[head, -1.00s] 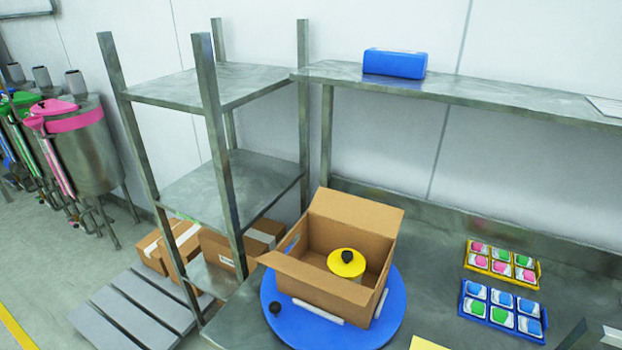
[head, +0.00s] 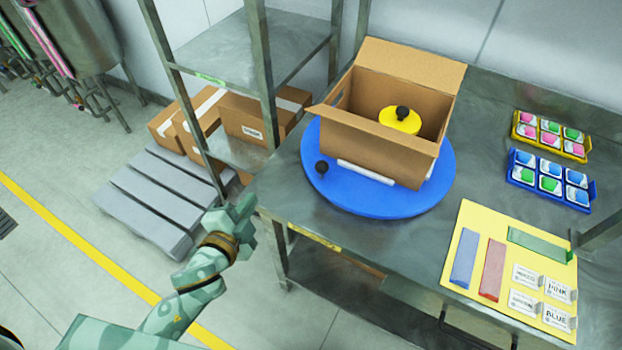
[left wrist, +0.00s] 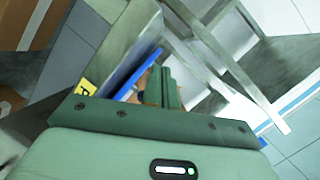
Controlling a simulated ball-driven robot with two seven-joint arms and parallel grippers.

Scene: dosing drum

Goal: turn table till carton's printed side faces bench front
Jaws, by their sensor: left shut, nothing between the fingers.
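The open brown carton (head: 385,150) stands on the blue turntable (head: 425,200) on the steel bench. Its side towards the bench front looks plain; I see no print on the outer faces in view. A yellow disc with a black knob (head: 400,118) sits inside the carton. A small dark knob (head: 322,168) stands on the turntable's left rim. My left gripper (head: 246,206) is shut and empty, just off the bench's left edge, apart from the turntable. In the left wrist view its fingers (left wrist: 161,87) are together, with a blue edge of the turntable (left wrist: 137,75) beyond. My right gripper is not in view.
A yellow board (head: 470,215) with coloured strips and labels lies at the bench's front right. Two trays of packets, yellow-edged (head: 550,140) and blue-edged (head: 550,180), lie behind it. A shelf rack post (head: 265,80) rises left of the turntable. A grey pallet (head: 155,190) stands on the floor.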

